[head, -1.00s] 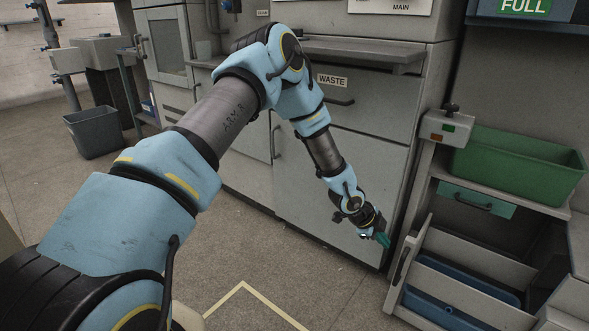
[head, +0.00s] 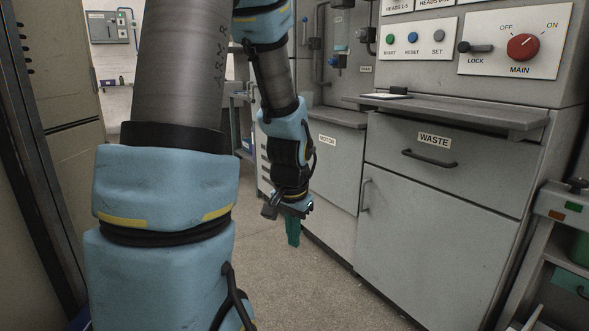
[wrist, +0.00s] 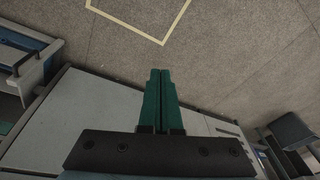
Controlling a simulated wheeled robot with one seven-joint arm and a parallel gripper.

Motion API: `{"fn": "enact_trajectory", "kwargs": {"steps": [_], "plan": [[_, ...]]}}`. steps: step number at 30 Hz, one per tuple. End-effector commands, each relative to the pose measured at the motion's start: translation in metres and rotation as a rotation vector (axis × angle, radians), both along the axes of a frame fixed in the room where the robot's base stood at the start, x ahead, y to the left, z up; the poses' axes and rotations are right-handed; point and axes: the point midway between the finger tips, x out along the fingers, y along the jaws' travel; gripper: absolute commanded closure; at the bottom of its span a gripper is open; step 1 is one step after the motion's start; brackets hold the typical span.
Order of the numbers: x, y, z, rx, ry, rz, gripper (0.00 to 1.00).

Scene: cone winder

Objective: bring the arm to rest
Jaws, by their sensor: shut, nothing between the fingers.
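My gripper (head: 293,230) hangs at the end of my blue and grey arm in the head view, with its green fingers pointing down. In the wrist view my gripper (wrist: 160,72) shows its two green fingers side by side, shut and empty. They point over the bare speckled floor (wrist: 225,60). The gripper is in front of the grey cabinet, and I see no contact with it.
The cabinet has a WASTE drawer (head: 452,152), a ledge (head: 470,114) and a red MAIN knob (head: 523,47) above. A green-bin stand edges in at the right. A yellow floor line (wrist: 130,33) shows in the wrist view. Floor beneath the gripper is clear.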

Motion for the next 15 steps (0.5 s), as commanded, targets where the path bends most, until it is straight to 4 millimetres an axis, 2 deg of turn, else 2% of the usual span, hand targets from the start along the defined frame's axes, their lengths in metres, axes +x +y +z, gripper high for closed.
{"fn": "enact_trajectory", "kwargs": {"steps": [1,3,9,10,15], "plan": [[-0.011,0.016,0.008,-0.009,0.008,0.091,1.0],[-0.026,0.033,0.016,-0.022,0.024,0.205,1.0],[-0.07,0.069,0.032,-0.073,0.068,0.506,1.0],[-0.067,0.066,0.046,-0.07,0.067,0.489,1.0],[-0.066,0.065,0.078,-0.067,0.068,0.479,1.0]]}}
